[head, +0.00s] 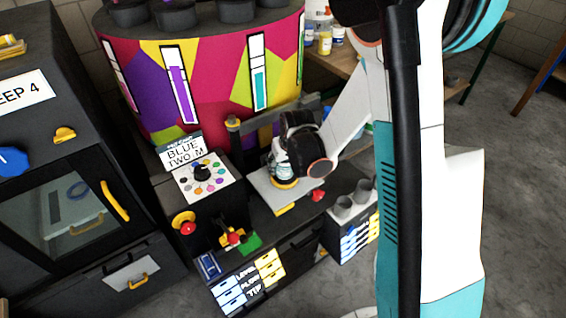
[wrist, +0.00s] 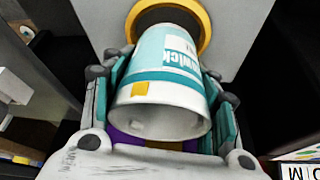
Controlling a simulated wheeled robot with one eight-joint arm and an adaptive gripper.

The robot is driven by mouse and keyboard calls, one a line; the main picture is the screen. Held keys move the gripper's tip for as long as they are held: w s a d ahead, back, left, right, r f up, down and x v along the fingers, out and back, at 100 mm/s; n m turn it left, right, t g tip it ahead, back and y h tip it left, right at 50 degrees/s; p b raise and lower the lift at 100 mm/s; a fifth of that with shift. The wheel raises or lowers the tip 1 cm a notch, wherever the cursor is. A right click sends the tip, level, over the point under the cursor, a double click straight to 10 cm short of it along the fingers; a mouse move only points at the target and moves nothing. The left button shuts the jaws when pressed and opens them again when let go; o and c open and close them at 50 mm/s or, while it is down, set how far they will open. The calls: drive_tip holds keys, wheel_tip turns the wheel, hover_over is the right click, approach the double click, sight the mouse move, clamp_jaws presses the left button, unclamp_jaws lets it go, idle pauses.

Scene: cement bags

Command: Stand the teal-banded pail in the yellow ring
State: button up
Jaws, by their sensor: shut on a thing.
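The teal-banded pail (wrist: 165,85) is white with a teal band, lettering and a small yellow-orange patch. In the wrist view its wide rim faces the camera and its narrow end points at the yellow ring (wrist: 206,30). My gripper (wrist: 164,76) is shut around the pail's sides, with teal finger pads on both sides. In the head view my gripper (head: 290,152) is over the yellow ring (head: 285,184) on a pale plate, and mostly hides the pail. The pail's end overlaps the ring in view; I cannot tell whether it touches the plate.
A red knob (head: 318,196) sits right of the plate, and grey cups (head: 352,200) stand farther right. A color-dot dial panel (head: 203,178) and a "BLUE TWO M" sign (head: 183,152) are left. A large multicolored drum (head: 205,75) stands behind.

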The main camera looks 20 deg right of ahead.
drive_tip(key=shift+f+b, duration=0.8)
drive_tip(key=shift+f, duration=0.05)
idle(0.3)
drive_tip(key=o, duration=1.5)
drive_tip(key=shift+r, duration=0.15)
drive_tip(key=shift+r+p, duration=0.9)
drive_tip(key=shift+r, duration=0.5)
drive_tip(key=shift+r, duration=0.15)
wheel_tip(320, 180, up, 5)
drive_tip(key=p, duration=0.3)
drive_tip(key=shift+r+p, duration=0.15)
drive_tip(key=shift+p, duration=0.2)
